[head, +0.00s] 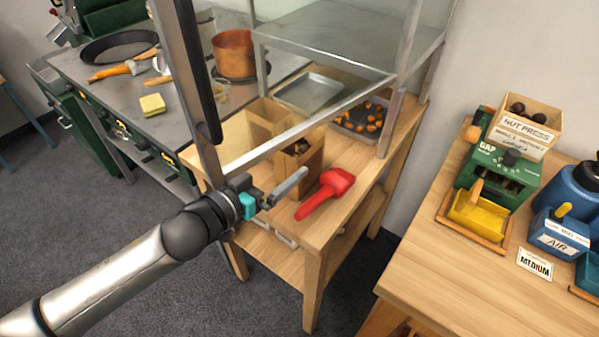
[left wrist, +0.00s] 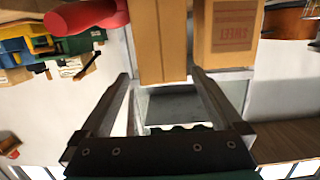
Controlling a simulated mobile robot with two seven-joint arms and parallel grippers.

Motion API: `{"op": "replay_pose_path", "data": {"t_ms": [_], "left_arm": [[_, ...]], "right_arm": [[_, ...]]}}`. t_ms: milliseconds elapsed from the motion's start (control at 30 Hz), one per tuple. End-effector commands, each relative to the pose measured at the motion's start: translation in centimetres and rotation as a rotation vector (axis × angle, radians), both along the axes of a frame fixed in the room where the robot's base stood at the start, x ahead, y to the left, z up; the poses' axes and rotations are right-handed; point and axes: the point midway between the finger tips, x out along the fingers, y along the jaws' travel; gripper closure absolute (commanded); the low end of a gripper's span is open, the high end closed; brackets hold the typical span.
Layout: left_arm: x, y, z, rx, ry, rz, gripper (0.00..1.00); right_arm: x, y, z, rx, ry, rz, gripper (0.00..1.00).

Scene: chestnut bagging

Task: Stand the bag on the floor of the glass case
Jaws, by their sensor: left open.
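A brown paper bag (head: 311,168) stands upright on the wooden stand, with dark chestnuts showing at its open top. The glass case (head: 345,40) has metal posts and a glass top over the same stand; its front rail crosses in front of the bag's top. I cannot tell whether the bag is inside the case. My left gripper (head: 290,187) is open and empty, just in front of the bag. In the left wrist view the bag (left wrist: 158,40) shows beyond the parted fingertips, not gripped. My right gripper is not in view.
A red scoop (head: 326,192) lies right of the bag. A pale box or bag (head: 225,143) stands left of it; the wrist view shows a SWEET label (left wrist: 234,38). Behind are an empty metal tray (head: 308,90) and a chestnut tray (head: 346,123). A nut press (head: 500,165) stands right.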

Motion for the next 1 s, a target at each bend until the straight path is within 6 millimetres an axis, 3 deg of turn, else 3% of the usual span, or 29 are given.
{"op": "replay_pose_path", "data": {"t_ms": [133, 433, 700, 1000], "left_arm": [[1.5, -1.0, -0.3, -0.001, -0.002, 0.0, 0.0], [2.7, -1.9, -0.9, 0.0, 0.0, 0.0, 0.0], [5.5, -3.5, -2.1, 0.0, -0.001, 0.0, 0.0], [6.3, -4.1, -2.3, 0.001, 0.001, 0.0, 0.0]], "right_arm": [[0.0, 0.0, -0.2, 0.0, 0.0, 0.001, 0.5], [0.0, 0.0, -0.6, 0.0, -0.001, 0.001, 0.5], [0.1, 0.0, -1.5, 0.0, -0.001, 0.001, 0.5], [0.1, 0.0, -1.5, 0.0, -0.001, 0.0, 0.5]]}}
